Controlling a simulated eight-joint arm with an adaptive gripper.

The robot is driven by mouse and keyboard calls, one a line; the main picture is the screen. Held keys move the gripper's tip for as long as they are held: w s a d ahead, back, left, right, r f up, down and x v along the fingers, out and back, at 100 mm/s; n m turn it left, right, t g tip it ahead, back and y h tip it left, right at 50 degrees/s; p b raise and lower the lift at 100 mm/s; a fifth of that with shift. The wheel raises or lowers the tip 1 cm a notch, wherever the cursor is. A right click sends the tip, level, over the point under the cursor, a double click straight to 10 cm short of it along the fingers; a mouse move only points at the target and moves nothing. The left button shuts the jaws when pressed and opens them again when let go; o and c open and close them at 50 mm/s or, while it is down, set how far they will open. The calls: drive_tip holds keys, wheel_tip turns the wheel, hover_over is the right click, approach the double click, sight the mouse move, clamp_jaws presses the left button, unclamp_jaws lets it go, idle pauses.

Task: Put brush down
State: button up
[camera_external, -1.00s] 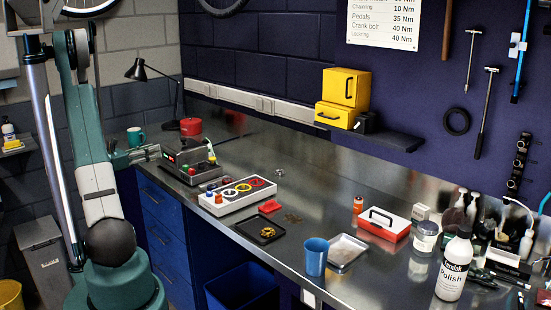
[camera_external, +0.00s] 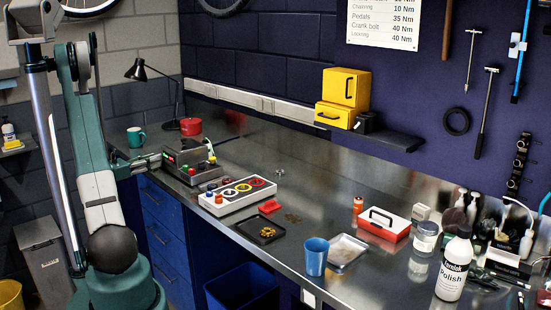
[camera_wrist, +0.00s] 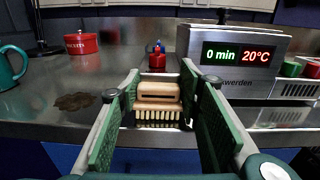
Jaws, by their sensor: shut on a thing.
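The brush (camera_wrist: 157,103) has a light wooden body and pale bristles pointing down in the wrist view. My gripper (camera_wrist: 160,82) has its green-padded fingers on either side of it and is shut on it. The brush is at the front edge of the metal bench; whether its bristles touch the top cannot be told. In the external view my gripper (camera_external: 150,161) is at the bench's left end, beside the grey display device (camera_external: 186,160). The brush cannot be made out there.
The device with the lit display (camera_wrist: 235,58) stands right of the brush. A red pot (camera_wrist: 81,42), a teal mug (camera_wrist: 10,67) and a brown stain (camera_wrist: 74,101) are to the left. A small red bottle (camera_wrist: 157,60) stands behind the brush. Bench between pot and brush is mostly clear.

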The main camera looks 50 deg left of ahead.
drive_tip(key=shift+f, duration=0.2)
drive_tip(key=o, duration=0.9)
drive_tip(key=shift+r+p, duration=0.1)
drive_tip(key=shift+p, duration=0.2)
drive_tip(key=shift+s+d+p, duration=0.1)
drive_tip(key=shift+s+p, duration=0.35)
drive_tip(key=shift+s, duration=3.45)
